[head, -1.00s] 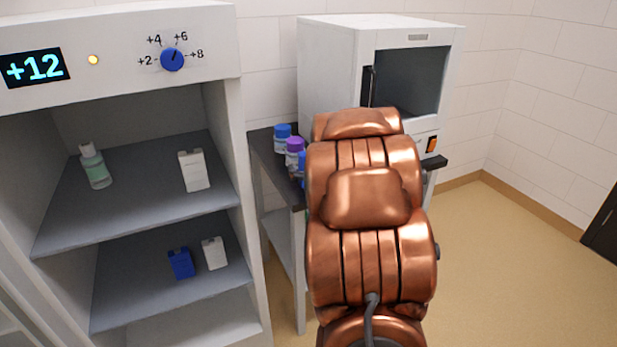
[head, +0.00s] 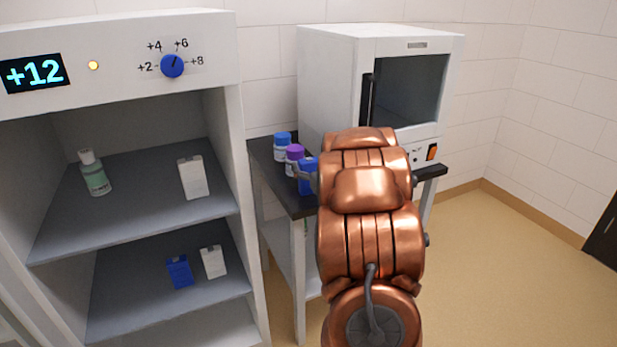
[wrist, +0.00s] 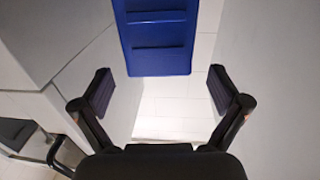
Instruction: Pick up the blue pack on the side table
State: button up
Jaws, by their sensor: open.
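The blue pack (head: 308,178) stands on the dark-topped side table (head: 268,155), beside two small bottles. My copper arm hides part of it in the head view. In the wrist view the blue pack (wrist: 157,40) is upright in the picture, at the top centre, with two dark ridges across it. My gripper (wrist: 160,90) is open and empty. Its two fingers are spread on either side, below the pack's lower edge in that picture, and the pack lines up with the gap between them. I see no contact.
A blue-capped bottle (head: 282,147) and a purple-capped bottle (head: 294,160) stand close to the pack. A white cabinet with a dark window (head: 410,90) stands behind. The open shelf unit (head: 230,150) at left holds another blue pack (head: 179,271) and white packs.

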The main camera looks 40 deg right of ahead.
jog(key=shift+x, duration=1.45)
jog(key=shift+c, duration=0.2)
jog(key=c, duration=1.8)
